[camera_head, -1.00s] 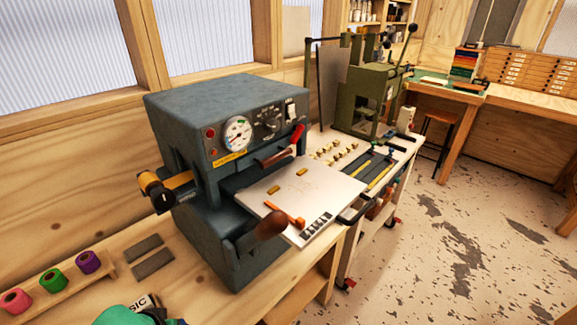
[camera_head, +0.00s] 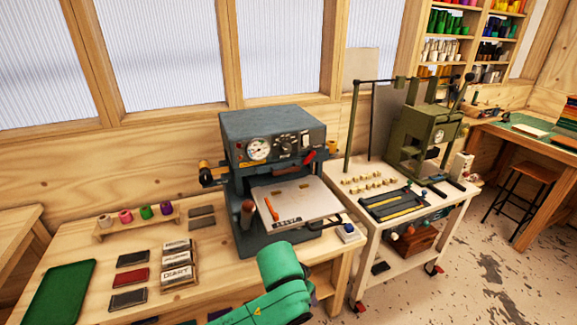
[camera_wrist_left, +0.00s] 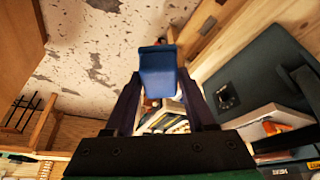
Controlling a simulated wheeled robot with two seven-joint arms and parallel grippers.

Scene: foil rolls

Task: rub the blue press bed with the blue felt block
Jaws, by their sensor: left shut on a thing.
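My left gripper (camera_wrist_left: 160,92) is shut on a blue block (camera_wrist_left: 158,70), which sticks out past its two dark fingers in the left wrist view. The block matches the blue felt block. The dark blue-grey press (camera_head: 262,128) stands on the bench in the head view, with its pale flat bed plate (camera_head: 312,202) pulled out in front. An orange-handled tool (camera_head: 271,209) lies on the plate. The press also shows at the right of the left wrist view (camera_wrist_left: 262,70). The held block is apart from it. My right gripper is in neither view.
A green arm link of mine crosses the lower middle of the head view. Diary blocks (camera_head: 178,263), dark and red bars, a green tray (camera_head: 62,290) and foil rolls (camera_head: 145,212) lie left of the press. A cart (camera_head: 385,240) with a green press stands to the right.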

